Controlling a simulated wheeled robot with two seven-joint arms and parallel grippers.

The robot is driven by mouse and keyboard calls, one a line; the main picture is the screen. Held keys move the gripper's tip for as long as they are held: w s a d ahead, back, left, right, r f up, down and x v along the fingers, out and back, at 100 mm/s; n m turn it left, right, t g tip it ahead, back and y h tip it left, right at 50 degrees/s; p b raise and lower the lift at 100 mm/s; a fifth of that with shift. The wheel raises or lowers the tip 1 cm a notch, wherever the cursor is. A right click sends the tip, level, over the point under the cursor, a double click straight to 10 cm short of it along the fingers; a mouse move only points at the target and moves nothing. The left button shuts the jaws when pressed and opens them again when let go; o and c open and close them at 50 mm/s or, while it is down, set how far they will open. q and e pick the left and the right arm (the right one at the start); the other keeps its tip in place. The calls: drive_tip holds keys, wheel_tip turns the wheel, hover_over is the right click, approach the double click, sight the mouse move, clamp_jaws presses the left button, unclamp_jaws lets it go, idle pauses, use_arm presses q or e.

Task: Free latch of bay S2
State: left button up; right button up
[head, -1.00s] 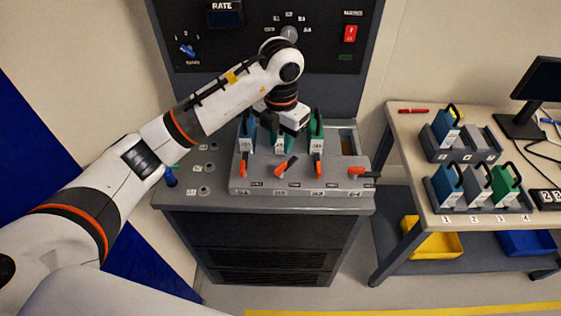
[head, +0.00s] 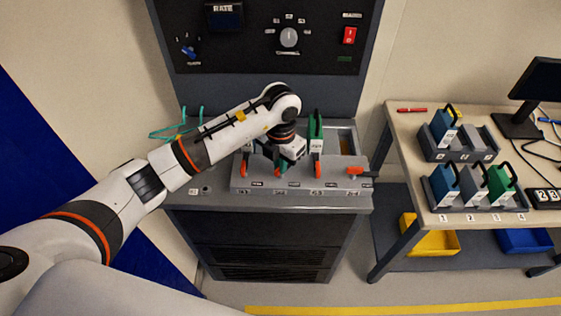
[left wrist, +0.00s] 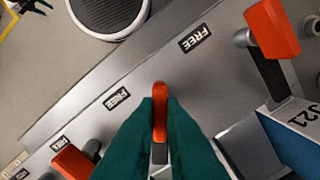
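The bay block (head: 240,188) on the console carries a row of orange-handled latches. My left gripper (head: 280,165) is low over the second latch from the left, the one at bay S2, and hides most of it and its bay. In the left wrist view, the teal fingers of the left gripper (left wrist: 160,120) stand close on both sides of an orange latch lever (left wrist: 160,100), seemingly clamped on it. FREE labels (left wrist: 195,39) show beside the levers. The right-hand latch (head: 355,170) lies sideways. The third latch (head: 317,168) points toward the front. My right gripper is out of view.
A green module (head: 316,127) stands upright right of my gripper. Teal wire-like items (head: 180,130) lie left of the block. A table (head: 400,150) with module racks is at right.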

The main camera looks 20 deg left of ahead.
use_arm(q)
clamp_jaws()
drive_tip(key=shift+f+m+b, duration=0.15)
drive_tip(key=shift+m+b, duration=0.55)
drive_tip(key=shift+b, duration=0.25)
drive_tip(key=m+b, duration=0.6)
drive_tip(key=b, duration=0.1)
drive_tip(key=shift+b, duration=0.35)
drive_tip(key=shift+m+b, duration=1.1)
drive_tip(key=shift+m, duration=0.3)
drive_tip(key=shift+r, duration=0.2)
drive_tip(key=o, duration=0.6)
unclamp_jaws()
drive_tip(key=shift+c, duration=0.2)
